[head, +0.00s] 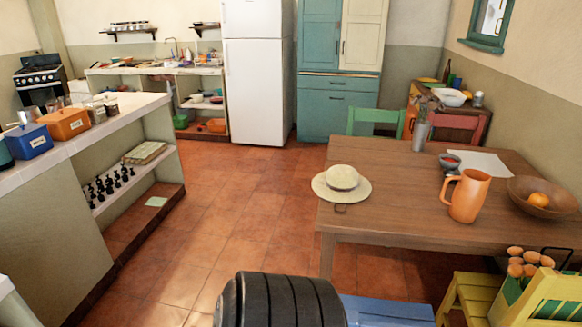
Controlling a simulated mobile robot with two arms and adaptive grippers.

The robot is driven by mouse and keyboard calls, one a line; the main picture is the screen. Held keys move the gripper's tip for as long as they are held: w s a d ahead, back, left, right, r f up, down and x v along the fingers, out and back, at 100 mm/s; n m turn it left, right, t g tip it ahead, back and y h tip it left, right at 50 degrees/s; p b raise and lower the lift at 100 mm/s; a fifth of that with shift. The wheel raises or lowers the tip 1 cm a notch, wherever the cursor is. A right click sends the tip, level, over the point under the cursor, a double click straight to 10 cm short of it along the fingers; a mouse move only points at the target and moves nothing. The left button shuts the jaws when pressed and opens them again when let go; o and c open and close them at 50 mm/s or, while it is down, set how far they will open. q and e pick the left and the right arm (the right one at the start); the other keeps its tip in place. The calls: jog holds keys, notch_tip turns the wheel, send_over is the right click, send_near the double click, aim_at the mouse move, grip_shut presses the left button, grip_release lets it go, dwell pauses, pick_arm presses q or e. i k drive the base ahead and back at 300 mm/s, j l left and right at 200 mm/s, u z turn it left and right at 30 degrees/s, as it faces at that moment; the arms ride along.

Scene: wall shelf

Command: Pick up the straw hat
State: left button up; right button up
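The straw hat (342,184) is pale cream with a round crown and a wide flat brim. It lies brim down at the left end of the wooden table (415,216), its brim reaching over the table's left edge. Its crown faces up and nothing covers it. Neither of my grippers shows in the head view.
An orange pitcher (467,196), a brown bowl (552,205), white paper (478,163) and a grey vase (420,134) are on the table. A yellow chair (470,295) and a blue seat (385,311) stand in front. Open tiled floor (235,205) lies left, beside the counter (95,125).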

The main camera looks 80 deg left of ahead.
aim_at(341, 184)
jog(key=u, duration=2.3)
